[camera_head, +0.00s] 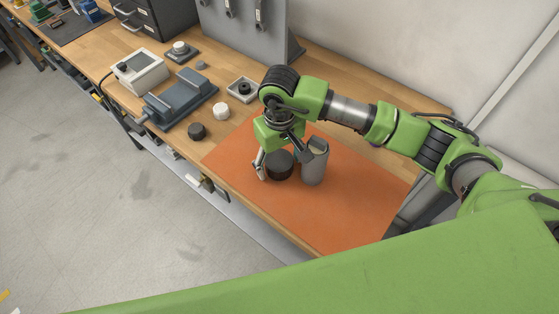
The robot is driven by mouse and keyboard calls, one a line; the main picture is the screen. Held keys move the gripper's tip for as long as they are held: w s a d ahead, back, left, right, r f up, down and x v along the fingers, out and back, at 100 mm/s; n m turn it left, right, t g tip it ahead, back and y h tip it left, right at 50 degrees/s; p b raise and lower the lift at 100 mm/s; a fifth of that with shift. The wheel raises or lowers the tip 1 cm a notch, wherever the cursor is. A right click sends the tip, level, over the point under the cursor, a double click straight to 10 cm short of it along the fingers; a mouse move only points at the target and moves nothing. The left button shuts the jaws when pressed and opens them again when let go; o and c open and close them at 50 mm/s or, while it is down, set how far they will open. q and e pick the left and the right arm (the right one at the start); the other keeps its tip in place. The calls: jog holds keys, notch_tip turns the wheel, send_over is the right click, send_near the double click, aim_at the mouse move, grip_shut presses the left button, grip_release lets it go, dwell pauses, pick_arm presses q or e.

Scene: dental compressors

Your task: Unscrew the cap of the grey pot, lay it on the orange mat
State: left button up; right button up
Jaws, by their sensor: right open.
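The grey pot (314,168) stands upright on the orange mat (345,210), and its top shows no black cap. A round black cap (279,166) is just left of the pot, on or very close to the mat. My right gripper (280,160) points down over the cap with its fingers open, one to the left of the cap and the other between the cap and the pot. Whether the fingers touch the cap cannot be told. My left gripper is not in view.
Left of the mat are a small black cap (197,131), a white knob (221,111), a small tray (242,89), a blue-grey fixture (182,98) and a white meter box (139,72). A grey panel (245,35) stands behind. The mat's front right is clear.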

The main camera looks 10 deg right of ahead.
aim_at(279, 160)
notch_tip(279, 160, up, 11)
jog(key=b, duration=0.4)
jog(key=shift+r, duration=0.6)
dwell(0.4)
